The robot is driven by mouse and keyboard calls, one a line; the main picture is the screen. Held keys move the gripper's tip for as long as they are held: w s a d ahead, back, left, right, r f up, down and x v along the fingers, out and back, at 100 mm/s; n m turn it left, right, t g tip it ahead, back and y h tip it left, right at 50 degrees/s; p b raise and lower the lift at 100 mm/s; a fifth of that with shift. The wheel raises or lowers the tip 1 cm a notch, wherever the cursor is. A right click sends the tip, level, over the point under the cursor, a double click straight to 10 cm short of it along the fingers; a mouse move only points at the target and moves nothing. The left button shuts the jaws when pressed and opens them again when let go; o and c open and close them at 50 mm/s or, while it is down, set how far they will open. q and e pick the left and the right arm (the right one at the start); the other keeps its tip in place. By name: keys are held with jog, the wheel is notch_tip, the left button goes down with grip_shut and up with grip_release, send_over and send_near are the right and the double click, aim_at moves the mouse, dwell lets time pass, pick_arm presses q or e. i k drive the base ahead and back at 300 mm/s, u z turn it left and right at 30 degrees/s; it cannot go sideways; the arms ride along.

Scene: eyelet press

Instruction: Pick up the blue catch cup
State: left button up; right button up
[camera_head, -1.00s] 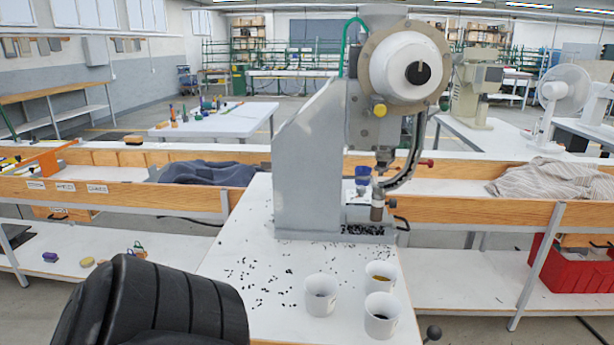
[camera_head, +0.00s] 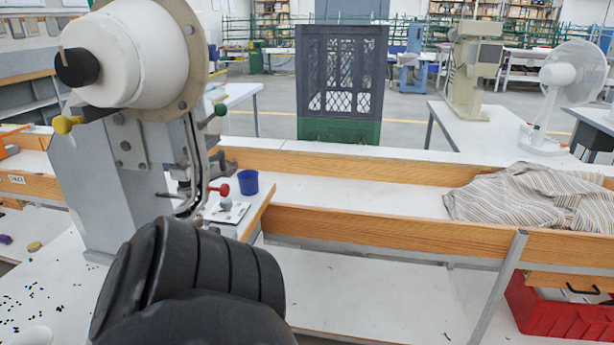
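The blue catch cup (camera_head: 248,182) stands upright just right of the eyelet press (camera_head: 105,185). It is close to the red-tipped lever and behind a small light plate (camera_head: 226,211) with dark bits. I cannot tell exactly which surface it rests on. The cup's upper part shows clearly and nothing covers it. Neither of my grippers is in view.
A red crate (camera_head: 555,310) is at lower right.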

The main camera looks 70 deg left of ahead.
aim_at(249, 183)
jog(key=u, duration=0.25)
jog(key=i, duration=0.25)
jog(key=u, duration=0.85)
jog(key=i, duration=1.65)
jog(key=u, duration=1.55)
